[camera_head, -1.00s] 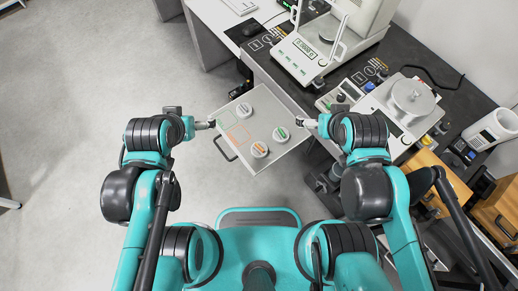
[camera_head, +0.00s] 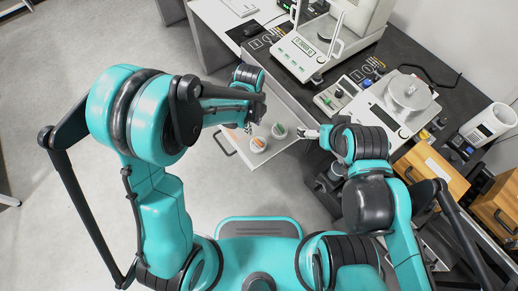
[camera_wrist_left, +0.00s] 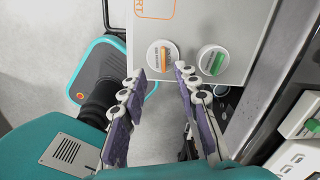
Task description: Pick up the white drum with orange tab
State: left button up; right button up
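The white drum with orange tab (camera_head: 258,145) stands on the pale drawer tray (camera_head: 239,158). In the left wrist view this drum (camera_wrist_left: 163,54) lies just beyond my left fingertips, roughly between them. A white drum with green tab (camera_head: 279,131) stands beside it, to the right in the left wrist view (camera_wrist_left: 212,61). My left gripper (camera_wrist_left: 161,71) is open and empty; in the head view its dark body (camera_head: 252,112) is over the tray, beside the drums. My right gripper (camera_head: 307,133) is right of the tray, apart from the drums; its finger opening is too small to read.
The dark bench (camera_head: 440,58) right of the tray carries a balance (camera_head: 303,58) and a second scale with a round pan (camera_head: 408,93). Wooden boxes (camera_head: 432,168) stand at the right. Open floor (camera_head: 50,60) lies to the left.

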pick_arm(q)
jog(key=m+b, duration=0.1)
jog(key=m, duration=0.1)
send_over(258, 141)
jog(key=f, duration=0.5)
jog(key=shift+a+f, duration=0.2)
jog(key=f+b, duration=0.1)
jog(key=f, duration=0.2)
jog(key=f+b, duration=0.1)
jog(key=f, duration=0.1)
jog(key=shift+d+b, duration=0.25)
jog(key=shift+b, duration=0.1)
grip_shut()
